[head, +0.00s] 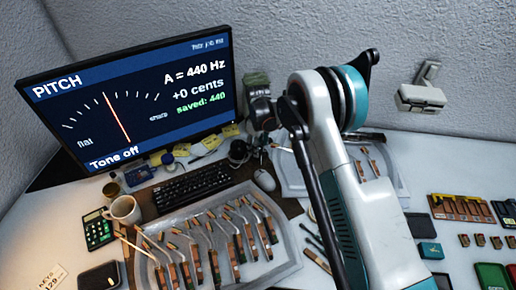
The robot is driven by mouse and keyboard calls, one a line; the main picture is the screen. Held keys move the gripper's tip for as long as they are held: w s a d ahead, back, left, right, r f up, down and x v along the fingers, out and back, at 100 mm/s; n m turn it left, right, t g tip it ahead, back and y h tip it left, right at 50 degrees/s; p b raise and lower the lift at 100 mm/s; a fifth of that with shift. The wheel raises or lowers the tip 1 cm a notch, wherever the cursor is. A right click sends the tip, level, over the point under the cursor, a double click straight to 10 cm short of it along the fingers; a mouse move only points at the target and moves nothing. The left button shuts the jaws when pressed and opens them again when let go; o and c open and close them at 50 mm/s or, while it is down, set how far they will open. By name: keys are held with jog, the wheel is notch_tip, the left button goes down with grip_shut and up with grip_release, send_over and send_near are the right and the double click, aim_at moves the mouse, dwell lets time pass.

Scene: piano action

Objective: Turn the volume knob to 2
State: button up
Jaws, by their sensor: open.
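No volume knob can be made out for sure. A small dark rounded thing (238,150) sits below the monitor's right corner, too small and partly hidden to tell what it is. The monitor (140,95) shows a PITCH dial with its needle near the middle, "A = 440 Hz", "+0 cents", "saved: 440" and "Tone off". My gripper (264,116) is dark and small at the end of my white and teal arm, right of the monitor. It is open, and nothing shows in it. My arm hides part of the desk behind it.
A black keyboard (190,188) and a mouse (264,180) lie before the monitor. A tray (288,262) of piano hammers is in front, with a mug (126,210) and a calculator (98,230) left. A second tray (391,178) lies behind my arm. Small cases lie at right.

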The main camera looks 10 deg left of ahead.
jog(key=shift+f, duration=0.6)
jog(key=c, duration=1.1)
